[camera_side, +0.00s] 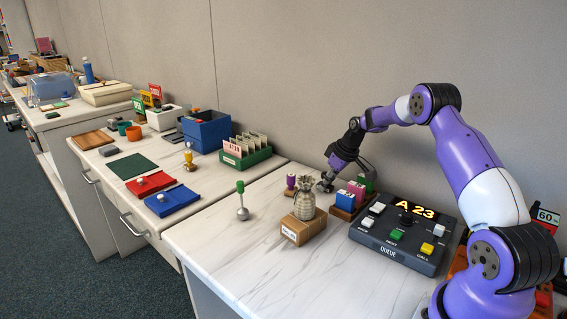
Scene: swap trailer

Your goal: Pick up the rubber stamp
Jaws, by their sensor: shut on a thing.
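My gripper (324,184) is low over the white counter, at the end of my purple arm. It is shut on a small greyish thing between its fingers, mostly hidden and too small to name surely. A purple-handled, stamp-like piece (291,183) stands upright just left of my gripper, and a gap shows between them. A green-handled piece with a silver foot (241,190) stands farther left. A yellow-topped piece (189,156) stands on the farther counter. I cannot tell which of these is the rubber stamp.
Blue and pink blocks in a wooden holder (345,211) stand close on the right. A queue console (392,246) lies nearer. The counter's front left is clear.

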